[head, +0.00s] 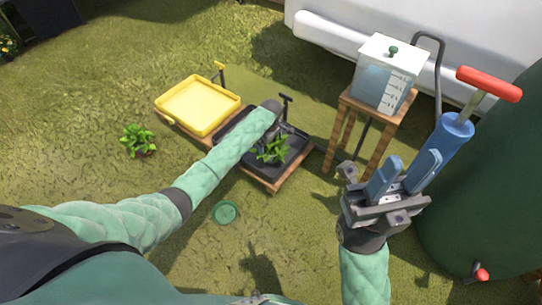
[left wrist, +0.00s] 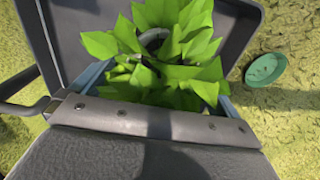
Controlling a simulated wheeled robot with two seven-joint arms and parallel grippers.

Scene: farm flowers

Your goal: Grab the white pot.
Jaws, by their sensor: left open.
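A leafy green plant (head: 272,150) stands in the dark tray (head: 297,153) in the head view. In the left wrist view its leaves (left wrist: 185,45) fill the middle, and a small pale grey curved rim (left wrist: 153,36) shows among them. No clearly white pot is visible; the leaves hide most of what is beneath. My left gripper (head: 283,130) is over the dark tray at the plant, its fingers mostly hidden in the head view. In the left wrist view its open jaws (left wrist: 158,85) lie on either side of the leaves. My right gripper (head: 404,176) is open and empty, away at the right.
A yellow tray (head: 198,106) stands left of the dark one. Another plant (head: 139,140) and a green saucer (head: 225,212) are on the grass. A water tank (head: 388,72) on a wooden stand, a red-handled blue pump (head: 449,137) and a large green barrel (head: 490,190) are at right.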

